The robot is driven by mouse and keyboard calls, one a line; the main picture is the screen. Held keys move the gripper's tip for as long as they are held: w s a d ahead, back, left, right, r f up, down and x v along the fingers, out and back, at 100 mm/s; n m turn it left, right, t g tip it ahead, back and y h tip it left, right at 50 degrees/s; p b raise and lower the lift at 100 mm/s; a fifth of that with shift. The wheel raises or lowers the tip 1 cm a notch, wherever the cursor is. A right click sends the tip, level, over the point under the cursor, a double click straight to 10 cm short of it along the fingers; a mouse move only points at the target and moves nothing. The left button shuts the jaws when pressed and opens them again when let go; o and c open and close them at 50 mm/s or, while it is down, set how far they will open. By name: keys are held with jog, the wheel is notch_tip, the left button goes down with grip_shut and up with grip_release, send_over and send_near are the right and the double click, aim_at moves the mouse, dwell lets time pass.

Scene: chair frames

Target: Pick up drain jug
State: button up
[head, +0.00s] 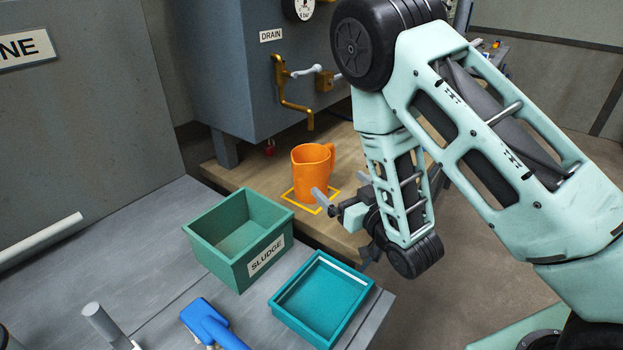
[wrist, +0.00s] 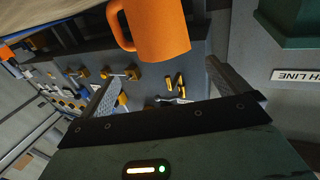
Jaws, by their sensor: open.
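The orange drain jug (head: 311,173) stands upright on the wooden bench in the head view, inside a yellow square outline (head: 289,195). Its handle is on its right side. My gripper (head: 342,189) is open and empty, in front of the jug and slightly to its right. In the wrist view the jug (wrist: 163,32) fills the top middle, with its handle to the left and its upper part cut off. The two fingers of my gripper (wrist: 162,75) reach up on either side below it. I cannot see either finger touching the jug.
A green SLUDGE bin (head: 237,240) and a teal tray (head: 322,300) sit on the grey table in front. A blue tool (head: 210,325) lies beside them. A brass drain pipe (head: 290,100) hangs from the grey machine (head: 235,70) behind the jug.

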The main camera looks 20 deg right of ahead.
aim_at(321, 168)
jog(key=b, duration=0.2)
jog(key=w+b, duration=0.1)
jog(key=b, duration=0.2)
jog(key=shift+w+a+f, duration=0.15)
jog(key=shift+w+f, duration=0.1)
jog(key=shift+f, duration=0.1)
jog(key=b, duration=0.2)
jog(key=shift+w+b, duration=0.15)
jog(key=shift+b, duration=0.15)
jog(key=p+x, duration=0.1)
jog(key=x, duration=0.4)
jog(key=p+x, duration=0.1)
jog(key=x, duration=0.1)
jog(key=shift+w+a+r+p, duration=0.1)
jog(key=shift+w+r+p, duration=0.2)
jog(key=shift+w+r, duration=0.1)
jog(key=shift+p+x, duration=0.6)
jog(key=shift+x, duration=1.75)
jog(key=c, duration=1.1)
jog(key=shift+w+r, duration=0.1)
jog(key=shift+r, duration=0.1)
